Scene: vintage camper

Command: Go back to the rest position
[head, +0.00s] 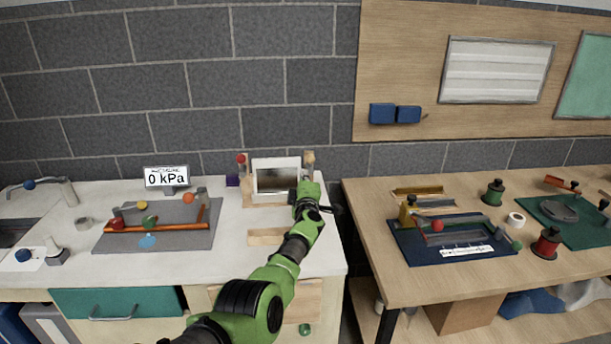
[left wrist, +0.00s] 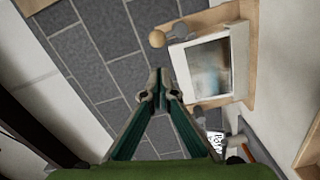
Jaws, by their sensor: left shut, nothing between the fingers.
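My left arm, green and black, reaches up from the bottom of the head view. Its gripper (head: 328,209) is over the right end of the white counter (head: 225,265), close to a white-framed box (head: 256,176) on a wooden stand. In the left wrist view the fingers of the left gripper (left wrist: 158,82) meet at their tips with nothing between them. The white-framed box (left wrist: 210,68) and a round wooden knob (left wrist: 157,39) show just beyond the tips. Whether the gripper touches the stand cannot be told. My right gripper is in neither view.
A grey mat (head: 185,239) with an orange pipe rig (head: 160,225) and a "0 kPa" display (head: 167,177) are on the counter's left. A flat wooden block (head: 264,237) lies near the arm. The wooden bench (head: 390,285) at right holds a blue tray (head: 425,257) and spools.

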